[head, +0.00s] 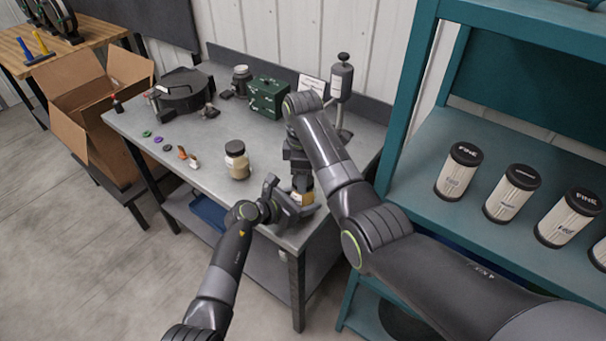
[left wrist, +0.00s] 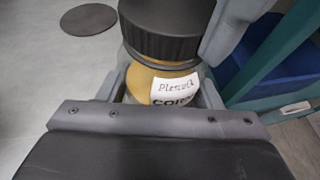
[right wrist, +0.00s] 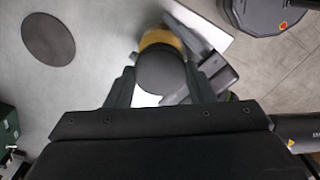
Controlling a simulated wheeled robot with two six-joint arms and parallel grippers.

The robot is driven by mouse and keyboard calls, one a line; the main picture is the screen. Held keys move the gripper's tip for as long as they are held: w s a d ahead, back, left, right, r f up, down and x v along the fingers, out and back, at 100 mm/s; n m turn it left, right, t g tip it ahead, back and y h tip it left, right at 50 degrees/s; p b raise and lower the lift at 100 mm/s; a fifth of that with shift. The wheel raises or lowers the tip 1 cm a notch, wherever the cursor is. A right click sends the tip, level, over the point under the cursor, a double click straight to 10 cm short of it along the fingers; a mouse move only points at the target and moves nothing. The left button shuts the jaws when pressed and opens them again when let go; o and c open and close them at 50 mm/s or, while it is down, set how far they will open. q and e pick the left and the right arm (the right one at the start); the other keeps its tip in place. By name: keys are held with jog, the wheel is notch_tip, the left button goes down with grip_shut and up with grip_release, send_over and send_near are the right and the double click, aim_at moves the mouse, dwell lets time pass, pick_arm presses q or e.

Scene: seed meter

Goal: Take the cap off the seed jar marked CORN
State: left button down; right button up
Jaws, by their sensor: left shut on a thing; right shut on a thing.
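The seed jar (left wrist: 145,85) stands upright near the front right corner of the grey bench; its label reads CORN in the left wrist view, under partly legible handwriting. In the head view the jar (head: 304,198) is mostly hidden by my grippers. My left gripper (head: 288,203) is shut around the jar's body from the front. The black ribbed cap (left wrist: 165,30) is over the jar's mouth. My right gripper (right wrist: 160,80) comes from above and is shut on the cap (right wrist: 160,70). I cannot tell whether the cap is loose.
Another dark-capped jar (head: 237,160) stands left of the grippers on the bench (head: 205,150). A flat dark disc (right wrist: 48,38) lies on the bench near the jar. A green box (head: 267,97) and a grey dispenser (head: 341,80) stand behind. A teal shelf (head: 410,150) with filters borders the right.

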jog(key=shift+n, duration=0.4)
jog(key=shift+r, duration=0.25)
jog(key=shift+r, duration=0.9)
jog(key=shift+r, duration=2)
pick_arm(q)
jog(key=shift+c, duration=1.8)
grip_release()
jog(key=shift+s+a, duration=0.1)
